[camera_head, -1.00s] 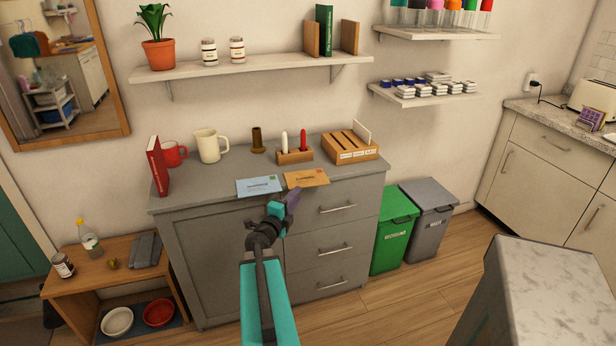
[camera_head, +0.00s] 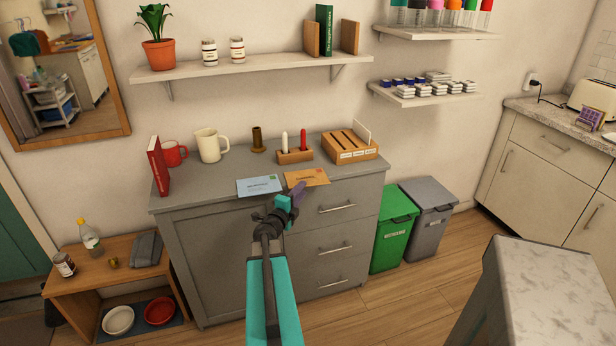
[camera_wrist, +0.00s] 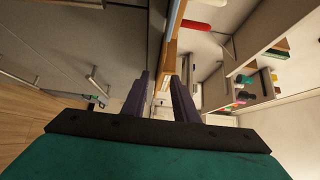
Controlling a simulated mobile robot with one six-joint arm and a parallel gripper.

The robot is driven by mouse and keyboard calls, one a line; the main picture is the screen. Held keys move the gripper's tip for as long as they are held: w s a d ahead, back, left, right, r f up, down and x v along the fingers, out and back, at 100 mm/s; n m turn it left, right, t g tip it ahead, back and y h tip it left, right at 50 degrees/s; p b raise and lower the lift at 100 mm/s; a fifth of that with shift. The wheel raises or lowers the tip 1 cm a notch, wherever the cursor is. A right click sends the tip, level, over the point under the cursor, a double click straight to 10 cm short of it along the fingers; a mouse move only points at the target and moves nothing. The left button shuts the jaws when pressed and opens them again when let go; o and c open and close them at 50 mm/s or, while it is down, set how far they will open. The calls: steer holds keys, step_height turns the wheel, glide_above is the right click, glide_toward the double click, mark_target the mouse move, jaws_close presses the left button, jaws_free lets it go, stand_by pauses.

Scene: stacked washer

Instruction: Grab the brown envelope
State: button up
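The brown envelope (camera_head: 308,177) lies flat on the grey cabinet top at its front edge, right of a light blue envelope (camera_head: 260,186). My gripper (camera_head: 298,188) is at the front edge of the brown envelope, and its purple fingers hide part of that edge. In the wrist view my gripper (camera_wrist: 161,78) has its fingers apart, one on each side of the envelope's thin brown edge (camera_wrist: 170,52). I cannot tell whether either finger touches it.
The grey cabinet (camera_head: 215,250) stands below. A candle holder (camera_head: 295,156), wooden organizer (camera_head: 352,151), cream jug (camera_head: 210,146) and red book (camera_head: 158,166) stand on its top. A shelf (camera_head: 255,66) hangs above. Green (camera_head: 393,235) and grey bins (camera_head: 428,225) stand to the right.

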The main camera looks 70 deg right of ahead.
mark_target(306, 178)
steer(key=shift+s+d+p, duration=0.2)
steer(key=shift+d+p, duration=0.3)
steer(key=shift+d, duration=1.5)
jaws_close()
